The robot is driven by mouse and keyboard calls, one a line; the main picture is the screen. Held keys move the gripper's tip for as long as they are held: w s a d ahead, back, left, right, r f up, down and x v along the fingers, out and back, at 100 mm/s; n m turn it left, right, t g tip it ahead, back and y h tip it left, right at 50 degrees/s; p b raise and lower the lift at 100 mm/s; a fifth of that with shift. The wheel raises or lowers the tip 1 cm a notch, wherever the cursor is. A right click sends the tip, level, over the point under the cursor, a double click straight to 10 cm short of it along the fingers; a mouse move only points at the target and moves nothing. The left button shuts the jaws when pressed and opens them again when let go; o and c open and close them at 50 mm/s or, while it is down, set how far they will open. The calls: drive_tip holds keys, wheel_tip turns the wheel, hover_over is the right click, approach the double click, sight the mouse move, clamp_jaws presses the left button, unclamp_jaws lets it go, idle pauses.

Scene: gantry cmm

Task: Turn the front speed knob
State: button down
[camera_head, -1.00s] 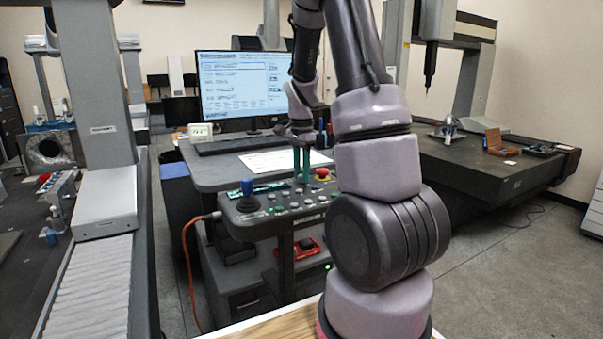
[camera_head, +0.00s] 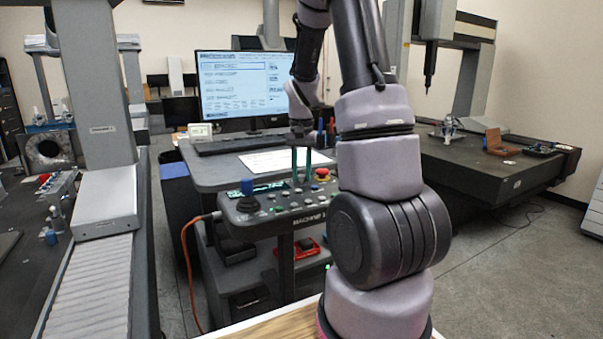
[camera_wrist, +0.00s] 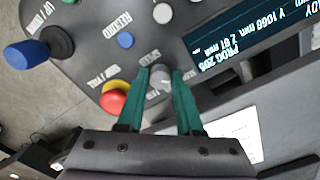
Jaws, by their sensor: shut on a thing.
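My gripper (camera_head: 302,180) points down at the control panel (camera_head: 262,228), its green fingers on either side of a small grey knob. In the wrist view the fingertips of my gripper (camera_wrist: 160,72) are closed on this grey knob (camera_wrist: 160,77), beside the printed word SPEED. The knob's lower part and side marks are partly hidden by the fingers. In the head view the knob is too small and covered to make out.
A red emergency stop on a yellow base (camera_wrist: 114,97) sits close beside the fingers. A blue-topped joystick (camera_head: 247,187) stands at the panel's left end. A similar grey knob (camera_wrist: 162,13) and a blue button (camera_wrist: 126,40) are nearby. A monitor (camera_head: 243,90) stands behind.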

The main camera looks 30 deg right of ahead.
sight(301, 176)
drive_tip(key=shift+n, duration=0.4)
drive_tip(key=c, duration=0.6)
unclamp_jaws()
drive_tip(key=shift+r, duration=0.1)
wheel_tip(301, 176, up, 11)
drive_tip(key=shift+f, duration=0.15)
